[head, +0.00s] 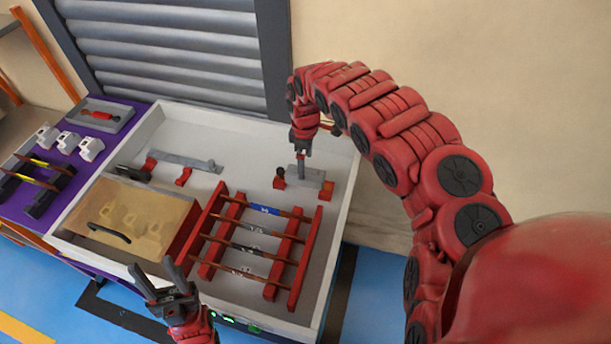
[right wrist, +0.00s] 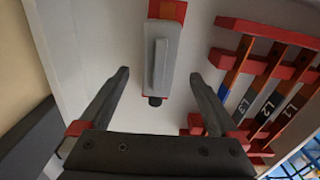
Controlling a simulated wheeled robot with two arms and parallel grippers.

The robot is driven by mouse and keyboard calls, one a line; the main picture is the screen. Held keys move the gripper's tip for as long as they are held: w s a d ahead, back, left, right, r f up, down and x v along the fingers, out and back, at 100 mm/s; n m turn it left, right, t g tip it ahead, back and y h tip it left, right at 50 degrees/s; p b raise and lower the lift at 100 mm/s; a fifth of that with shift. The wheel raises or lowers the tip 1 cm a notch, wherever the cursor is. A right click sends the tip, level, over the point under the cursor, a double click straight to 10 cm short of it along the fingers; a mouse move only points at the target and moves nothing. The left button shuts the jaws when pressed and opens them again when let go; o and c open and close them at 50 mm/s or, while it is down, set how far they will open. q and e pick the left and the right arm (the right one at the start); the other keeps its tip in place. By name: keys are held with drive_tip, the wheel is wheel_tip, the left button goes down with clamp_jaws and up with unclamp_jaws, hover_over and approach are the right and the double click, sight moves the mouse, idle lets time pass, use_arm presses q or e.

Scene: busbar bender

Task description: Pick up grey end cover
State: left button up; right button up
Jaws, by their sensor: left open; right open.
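A grey block (head: 308,176) with a raised ridge and a dark end piece lies on red supports at the back right of the white tray. I cannot tell for certain that it is the grey end cover. In the right wrist view the block (right wrist: 162,60) lies ahead of my open fingers, centred between them and apart from both. My right gripper (head: 301,150) hangs over it, open and empty; it also shows in the right wrist view (right wrist: 161,85). My left gripper (head: 158,272) is open and empty near the tray's front edge.
The white tray (head: 340,205) also holds a red rack (head: 310,252) with several labelled busbars, a long grey bar (head: 185,160) and a tan lidded box (head: 150,212). Several pale grey pieces (head: 68,142) stand on a purple surface at left. A wall is behind.

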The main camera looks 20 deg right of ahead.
sight(315, 178)
drive_tip(key=shift+f+p, duration=0.35)
drive_tip(key=shift+f, duration=0.25)
drive_tip(key=shift+f+p, duration=0.5)
drive_tip(key=shift+f, duration=1.45)
drive_tip(key=shift+c, duration=0.3)
drive_tip(key=c, duration=1.4)
